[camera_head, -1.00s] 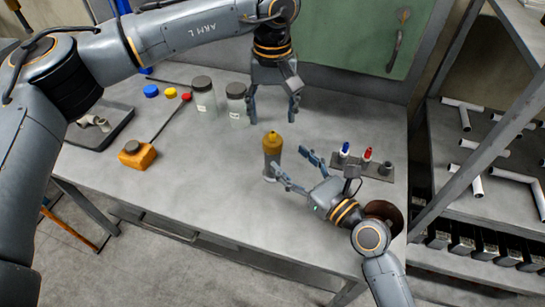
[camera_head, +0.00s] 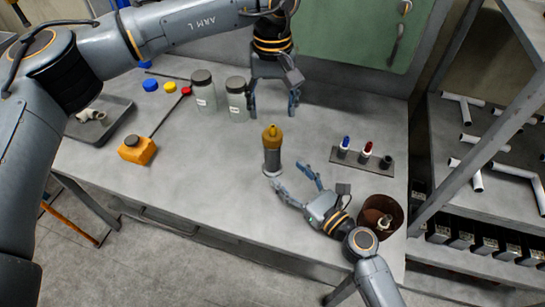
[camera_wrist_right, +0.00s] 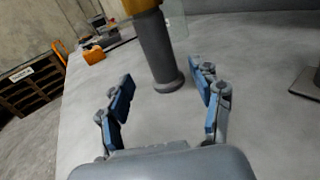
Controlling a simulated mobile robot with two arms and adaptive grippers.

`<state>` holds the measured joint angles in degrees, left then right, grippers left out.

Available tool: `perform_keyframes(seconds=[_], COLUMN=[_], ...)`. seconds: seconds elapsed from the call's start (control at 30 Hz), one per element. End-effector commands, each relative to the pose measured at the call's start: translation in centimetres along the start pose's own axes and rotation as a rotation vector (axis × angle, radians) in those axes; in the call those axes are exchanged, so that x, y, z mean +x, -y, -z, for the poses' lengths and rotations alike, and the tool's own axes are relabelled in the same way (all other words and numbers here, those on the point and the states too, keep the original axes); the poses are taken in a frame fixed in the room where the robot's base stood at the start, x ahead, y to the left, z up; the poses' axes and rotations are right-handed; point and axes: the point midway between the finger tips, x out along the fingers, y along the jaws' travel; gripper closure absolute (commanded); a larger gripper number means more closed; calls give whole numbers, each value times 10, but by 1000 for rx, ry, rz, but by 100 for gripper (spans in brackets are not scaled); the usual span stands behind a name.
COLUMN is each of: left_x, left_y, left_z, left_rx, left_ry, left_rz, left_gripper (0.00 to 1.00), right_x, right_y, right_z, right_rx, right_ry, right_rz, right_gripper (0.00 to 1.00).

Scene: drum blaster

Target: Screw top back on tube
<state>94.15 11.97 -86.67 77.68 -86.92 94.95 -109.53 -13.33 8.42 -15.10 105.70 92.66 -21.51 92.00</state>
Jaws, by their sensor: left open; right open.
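The tube (camera_head: 272,160) stands upright on the grey table with its orange-yellow top (camera_head: 272,136) sitting on it. In the right wrist view the tube (camera_wrist_right: 157,50) rises just beyond my fingers and the lower part of its top (camera_wrist_right: 138,5) shows at the upper edge. My right gripper (camera_head: 293,174) is open and empty, low over the table in front of the tube and apart from it. It also shows open in the right wrist view (camera_wrist_right: 165,90). My left gripper (camera_head: 272,110) is open and empty, behind the tube and apart from it.
A rack with small bottles (camera_head: 362,161) and a brown round container (camera_head: 380,213) stand to the right. Two lidded jars (camera_head: 203,92), coloured caps (camera_head: 151,85), an orange block (camera_head: 137,150) and a dark tray (camera_head: 100,122) are on the left. The front middle table is clear.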

Motion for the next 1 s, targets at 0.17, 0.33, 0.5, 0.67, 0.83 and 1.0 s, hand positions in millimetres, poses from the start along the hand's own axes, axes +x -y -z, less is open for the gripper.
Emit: perform_keyframes(seconds=[0.17,0.33,0.5,0.67,0.83,1.0], left_x=[0,0,0,0,0,0], left_y=[0,0,0,0,0,0], left_z=[0,0,0,0,0,0], left_rx=[0,0,0,0,0,0], left_ry=[0,0,0,0,0,0], left_rz=[0,0,0,0,0,0], left_gripper=[38,38,38,38,38,38], right_x=[34,59,72,76,75,75], right_y=[0,0,0,0,0,0], right_z=[0,0,1,0,1,1], right_rx=[-2,-2,-1,-2,-2,-2], right_ry=[5,3,2,2,2,2], right_rz=[0,0,0,0,0,0], right_gripper=[35,35,35,35,35,63])
